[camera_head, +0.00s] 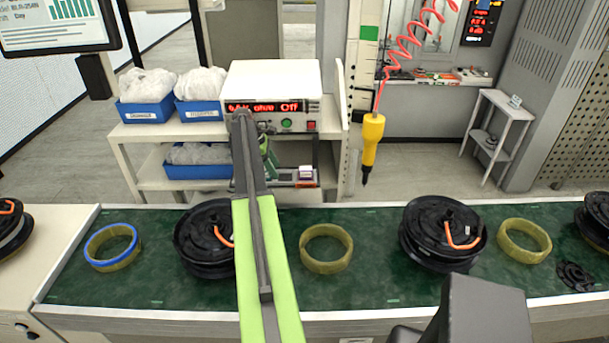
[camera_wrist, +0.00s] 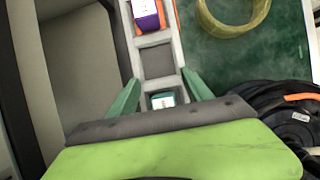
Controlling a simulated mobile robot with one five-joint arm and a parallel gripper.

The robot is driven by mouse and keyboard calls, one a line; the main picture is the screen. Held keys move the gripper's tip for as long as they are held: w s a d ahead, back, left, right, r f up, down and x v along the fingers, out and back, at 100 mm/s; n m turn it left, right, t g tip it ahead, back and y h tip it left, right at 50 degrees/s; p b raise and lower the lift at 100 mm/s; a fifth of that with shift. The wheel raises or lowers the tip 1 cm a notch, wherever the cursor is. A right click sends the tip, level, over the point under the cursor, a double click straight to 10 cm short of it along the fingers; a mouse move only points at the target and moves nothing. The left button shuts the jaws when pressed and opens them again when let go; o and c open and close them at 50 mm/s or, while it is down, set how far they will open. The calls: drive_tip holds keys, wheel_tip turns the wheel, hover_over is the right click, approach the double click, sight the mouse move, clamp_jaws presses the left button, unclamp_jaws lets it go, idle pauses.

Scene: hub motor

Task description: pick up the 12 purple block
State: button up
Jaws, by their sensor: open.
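A purple block (camera_wrist: 145,8) with a white label and orange around it shows at the top edge of the wrist view, partly cut off. Its label is too small to read. It sits in a narrow light strip with square places (camera_wrist: 177,45). My gripper (camera_wrist: 160,76) is open, its two green fingers spread over the near part of this strip. The purple block is beyond the fingertips, apart from them. A teal block (camera_wrist: 162,100) with a white label lies between the fingers, partly hidden by the gripper body. I cannot make out the purple block in the head view.
A green work surface (camera_head: 375,275) carries black hub motors (camera_head: 440,232) and yellow rings (camera_head: 326,248). One ring (camera_head: 112,246) has a blue edge. A yellow tool (camera_head: 371,140) hangs from a red coil. A shelf behind holds blue bins (camera_head: 146,111) and a white device (camera_head: 272,80).

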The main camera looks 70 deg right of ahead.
sight(305, 168)
drive_tip(key=s+d, duration=0.1)
drive_tip(key=s, duration=0.1)
drive_tip(key=s+d, duration=0.1)
drive_tip(key=s, duration=0.2)
drive_tip(key=s+d, duration=0.1)
drive_tip(key=s, duration=0.1)
drive_tip(key=shift+s, duration=0.2)
drive_tip(key=s, duration=0.1)
drive_tip(key=s+d+f+b, duration=0.1)
drive_tip(key=s, duration=0.2)
drive_tip(key=shift+s+d+f, duration=0.1)
drive_tip(key=shift+d+f, duration=0.1)
drive_tip(key=shift+d, duration=0.15)
drive_tip(key=shift+r, duration=0.15)
clamp_jaws()
